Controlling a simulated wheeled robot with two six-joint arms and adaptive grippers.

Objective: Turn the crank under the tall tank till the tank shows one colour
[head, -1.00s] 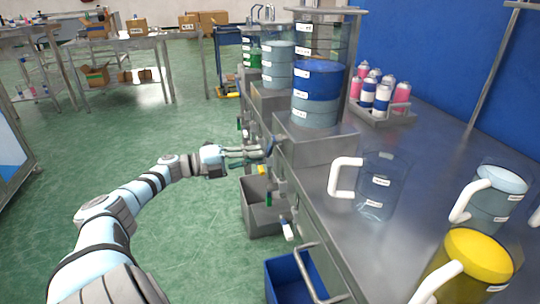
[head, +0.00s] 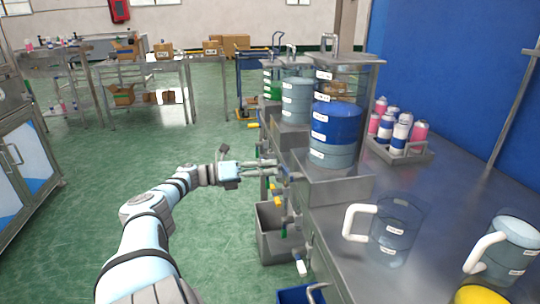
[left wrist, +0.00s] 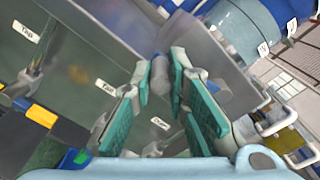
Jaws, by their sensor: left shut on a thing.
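The tall tank (head: 335,125) stands on the steel bench, with a dark blue layer above a pale grey-blue layer. My left gripper (head: 284,167) is at the bench's front face, below and left of the tank. In the left wrist view my left gripper (left wrist: 160,82) has its green-padded fingers around the grey, rounded crank handle (left wrist: 160,72) and is shut on it. The rest of the crank is mostly hidden by the fingers. My right gripper is not in view.
A clear jug (head: 396,232) with a white handle stands on the bench at right, near a tray of spray cans (head: 402,150). A grey bin (head: 277,235) stands on the floor below my left gripper. Open green floor lies left.

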